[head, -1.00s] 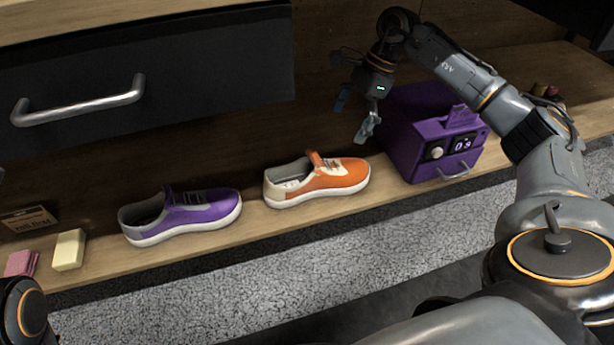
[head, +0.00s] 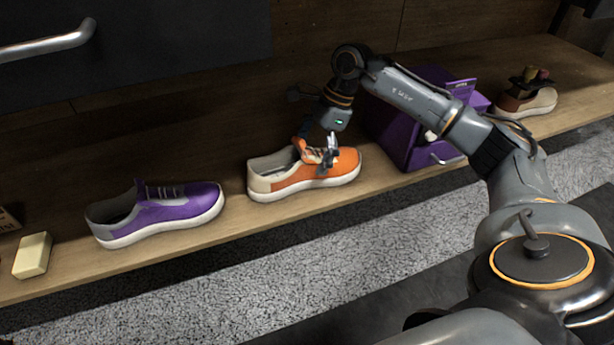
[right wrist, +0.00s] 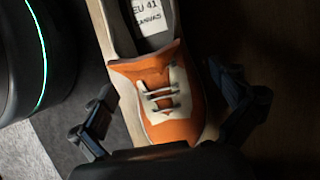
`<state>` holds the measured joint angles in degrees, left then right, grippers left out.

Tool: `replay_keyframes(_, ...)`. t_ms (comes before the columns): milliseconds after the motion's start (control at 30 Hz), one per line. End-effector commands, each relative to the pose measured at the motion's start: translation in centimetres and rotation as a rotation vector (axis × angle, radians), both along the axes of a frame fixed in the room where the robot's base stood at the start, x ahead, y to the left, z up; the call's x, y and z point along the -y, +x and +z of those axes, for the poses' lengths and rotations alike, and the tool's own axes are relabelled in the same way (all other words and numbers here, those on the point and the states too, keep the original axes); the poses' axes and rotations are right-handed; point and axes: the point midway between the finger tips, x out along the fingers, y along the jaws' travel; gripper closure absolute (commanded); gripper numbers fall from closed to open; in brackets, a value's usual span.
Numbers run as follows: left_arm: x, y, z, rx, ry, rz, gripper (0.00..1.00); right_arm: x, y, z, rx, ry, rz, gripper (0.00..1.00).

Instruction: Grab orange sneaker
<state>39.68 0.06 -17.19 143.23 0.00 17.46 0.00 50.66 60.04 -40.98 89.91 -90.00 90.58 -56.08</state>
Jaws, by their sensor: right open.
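The orange sneaker (head: 300,178) with cream heel and white sole stands upright on the wooden shelf, toe to the right. My right gripper (head: 318,152) is at its tongue and lace area, seen from above. In the right wrist view the orange sneaker (right wrist: 170,95) lies between the two spread fingers of the right gripper (right wrist: 168,118), one on each side, with gaps showing. The insole label reads "EU 41 CANVAS". Whether a finger touches the shoe cannot be told. My left gripper is not in view.
A purple sneaker (head: 160,213) stands left of the orange one, with a cream block (head: 33,255) farther left. A purple box (head: 395,135) is close on the right, partly behind my arm. The shelf's front edge drops to grey carpet.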

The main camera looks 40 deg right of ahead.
Motion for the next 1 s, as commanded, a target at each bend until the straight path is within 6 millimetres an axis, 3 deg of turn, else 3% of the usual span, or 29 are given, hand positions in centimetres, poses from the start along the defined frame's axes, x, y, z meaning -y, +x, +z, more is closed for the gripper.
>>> replay_keyframes(67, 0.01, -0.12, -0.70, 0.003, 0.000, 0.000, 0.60, -0.29, 0.05, -0.98, 0.000, 0.001, 0.000, 0.01)
replay_keyframes(367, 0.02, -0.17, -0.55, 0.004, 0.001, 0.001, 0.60, -0.40, 0.07, -0.96, 0.000, 0.001, -0.001, 0.03)
replay_keyframes(700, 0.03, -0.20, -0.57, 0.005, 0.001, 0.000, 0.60, -0.40, 0.06, -0.98, -0.001, 0.001, -0.001, 0.72)
replay_keyframes(1000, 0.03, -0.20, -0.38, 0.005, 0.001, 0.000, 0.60, -0.42, 0.07, -0.68, 0.000, 0.002, 0.000, 0.73)
